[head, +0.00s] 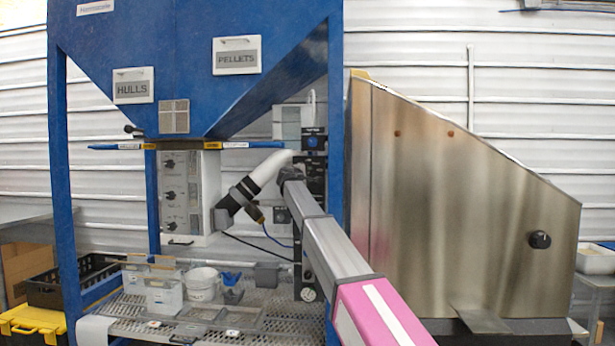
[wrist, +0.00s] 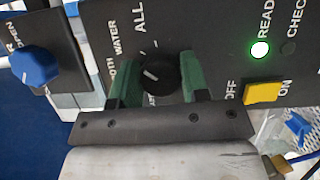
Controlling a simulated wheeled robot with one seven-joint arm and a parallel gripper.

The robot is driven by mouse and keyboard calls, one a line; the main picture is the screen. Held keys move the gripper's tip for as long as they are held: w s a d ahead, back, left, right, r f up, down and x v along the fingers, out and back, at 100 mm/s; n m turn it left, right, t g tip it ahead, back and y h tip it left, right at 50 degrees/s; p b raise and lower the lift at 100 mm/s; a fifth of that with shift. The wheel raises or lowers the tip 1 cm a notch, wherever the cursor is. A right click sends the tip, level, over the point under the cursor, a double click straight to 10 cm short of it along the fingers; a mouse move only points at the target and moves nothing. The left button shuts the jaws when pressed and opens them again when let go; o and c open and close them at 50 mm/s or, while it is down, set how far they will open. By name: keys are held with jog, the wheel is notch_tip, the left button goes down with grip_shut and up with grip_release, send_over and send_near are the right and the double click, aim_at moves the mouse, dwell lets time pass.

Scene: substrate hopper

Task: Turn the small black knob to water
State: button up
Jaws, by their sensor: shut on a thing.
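The small black knob (wrist: 158,72) is on a black panel (wrist: 215,35) in the wrist view. A short white line on it points to the upper left in that view, toward the side where WATER is printed. ALL is printed above the knob, and part of BOTH shows beside WATER. My gripper (wrist: 160,80) has its green fingers on both sides of the knob and is shut on it. In the head view the black panel (head: 314,172) is partly behind my arm, and the knob and fingers cannot be made out.
A blue knob (wrist: 35,66) is on a separate panel close at left. A yellow switch (wrist: 262,93) between OFF and ON sits right of my fingers, below a lit green READY light (wrist: 260,50). A steel housing (head: 450,200) stands right of the blue hopper frame (head: 338,90).

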dwell(0.3)
jog(key=o, duration=0.9)
jog(key=shift+s, duration=0.15)
jog(key=v, duration=1)
jog(key=shift+s+a, duration=0.2)
jog(key=shift+s, duration=0.05)
